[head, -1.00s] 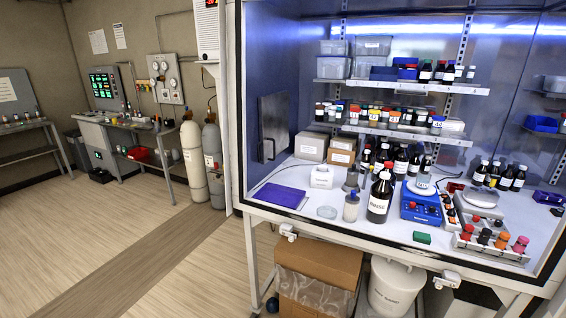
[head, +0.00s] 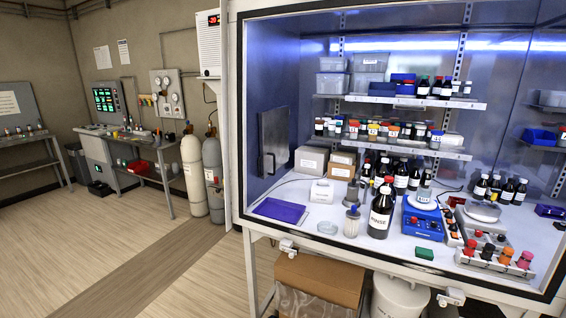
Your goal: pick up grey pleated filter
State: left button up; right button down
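No object can be named for certain as the grey pleated filter. A small pale grey, ribbed-looking cylinder with a blue top (head: 352,222) stands upright on the white worktop of the cabinet. It stands just left of the large brown RINSE bottle (head: 380,215). It is too small in the picture to tell whether its sides are pleated. Neither of my grippers shows in the head view.
The open-fronted cabinet has a purple mat (head: 279,210), a clear round dish (head: 327,228), a blue stirrer (head: 423,222), a green block (head: 425,253) and a rack of colored-capped bottles (head: 497,262). Gas cylinders (head: 194,177) stand left. The floor at left is clear.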

aim_at(353, 190)
jog(key=i+z, duration=0.25)
jog(key=z, duration=0.2)
jog(key=i+j+z, duration=0.2)
jog(key=z, duration=0.3)
jog(key=i+j+z, duration=0.25)
jog(key=z, duration=0.2)
jog(key=i+j+z, duration=0.15)
jog(key=j+z, duration=0.3)
jog(key=i+l, duration=0.05)
jog(key=l, duration=0.05)
